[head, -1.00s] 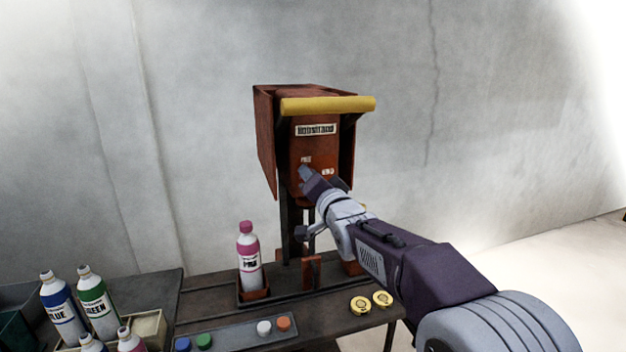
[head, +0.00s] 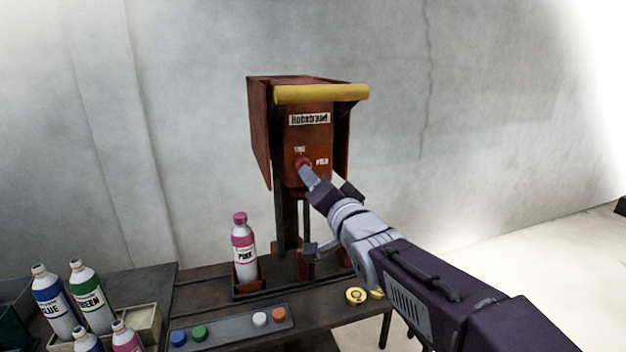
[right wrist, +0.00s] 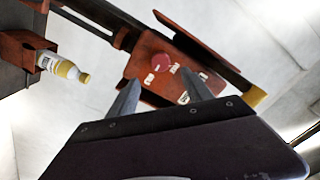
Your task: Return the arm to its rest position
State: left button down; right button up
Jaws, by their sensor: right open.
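My right gripper (head: 328,182) is in front of the rust-red machine (head: 310,140), its jaws open and empty. One finger overlaps the lower edge of a red round knob (head: 301,161) on the machine's front; I cannot tell whether they touch. In the right wrist view the two fingers (right wrist: 160,95) stand apart, with the knob (right wrist: 163,63) beyond the gap between them. My right arm reaches in from the lower right. My left gripper is not in view.
A pink-capped bottle (head: 243,250) stands in a holder below the machine. A button strip (head: 240,328) and yellow discs (head: 356,295) lie on the bench. Several bottles (head: 88,295) stand at lower left. The right wrist view shows a yellow-capped bottle (right wrist: 62,67).

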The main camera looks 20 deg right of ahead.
jog(key=shift+s, duration=0.1)
dwell(0.3)
jog(key=s+f+n+g+p, duration=0.15)
jog(key=f+g+p, duration=0.25)
jog(key=f, duration=0.4)
jog(key=s+f+g+p, duration=0.2)
jog(key=f+g+p, duration=0.2)
jog(key=f, duration=0.5)
jog(key=s+f+n+g, duration=0.3)
jog(key=s+f+g, duration=0.1)
jog(key=s+f, duration=0.3)
jog(key=s+f+n+g, duration=0.4)
jog(key=s+f, duration=0.2)
jog(key=s, duration=0.6)
jog(key=shift+s+a+f+g+p, duration=0.2)
jog(key=shift+f+g+p, duration=0.2)
